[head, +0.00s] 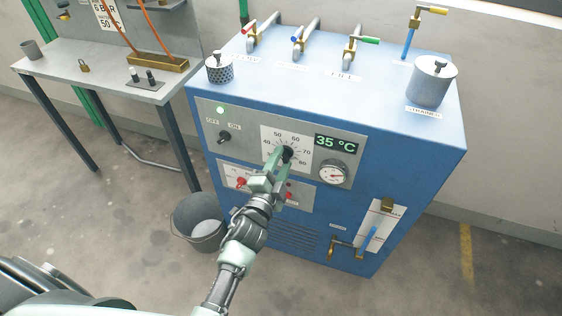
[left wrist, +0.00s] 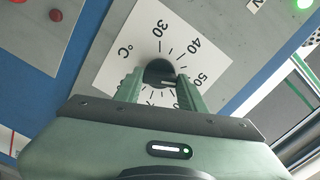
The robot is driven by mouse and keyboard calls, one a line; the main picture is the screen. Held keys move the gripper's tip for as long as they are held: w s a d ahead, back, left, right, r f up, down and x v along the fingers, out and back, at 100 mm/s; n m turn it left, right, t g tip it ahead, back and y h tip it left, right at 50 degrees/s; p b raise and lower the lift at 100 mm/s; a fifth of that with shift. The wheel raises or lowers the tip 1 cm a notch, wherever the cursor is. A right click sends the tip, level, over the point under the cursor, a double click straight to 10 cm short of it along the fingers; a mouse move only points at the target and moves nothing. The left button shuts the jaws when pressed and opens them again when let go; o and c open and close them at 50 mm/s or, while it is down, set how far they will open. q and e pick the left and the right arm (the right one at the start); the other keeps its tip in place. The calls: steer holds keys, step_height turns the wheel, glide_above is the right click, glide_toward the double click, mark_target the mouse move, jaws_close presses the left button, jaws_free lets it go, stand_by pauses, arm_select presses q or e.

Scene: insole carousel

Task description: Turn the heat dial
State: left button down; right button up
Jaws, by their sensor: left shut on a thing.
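The heat dial is a black knob (head: 287,154) on a white scale plate (head: 269,133) with numbers, on the front panel of a blue machine (head: 225,102). My left gripper (head: 281,156) is at the knob, its green fingers closed on it from both sides. The knob also shows between the fingertips in the left wrist view (left wrist: 159,73), with 30, 40 and 50 readable around it. The fingers hide part of the scale, so I cannot tell the exact setting. A green display (head: 336,143) reads 35 °C. My right gripper is not in view.
A round gauge (head: 333,174), an OFF/ON switch (head: 225,137) with a lit green lamp (head: 220,110) and red knobs (head: 241,181) surround the dial. A dark bucket (head: 200,222) stands at the machine's left.

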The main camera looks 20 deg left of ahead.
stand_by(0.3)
arm_select(q)
steer(key=c, duration=0.8)
jaws_free()
steer(key=shift+c, duration=0.2)
steer(key=s, duration=0.8)
steer(key=shift+b, duration=0.35)
steer(key=shift+w+a, duration=0.1)
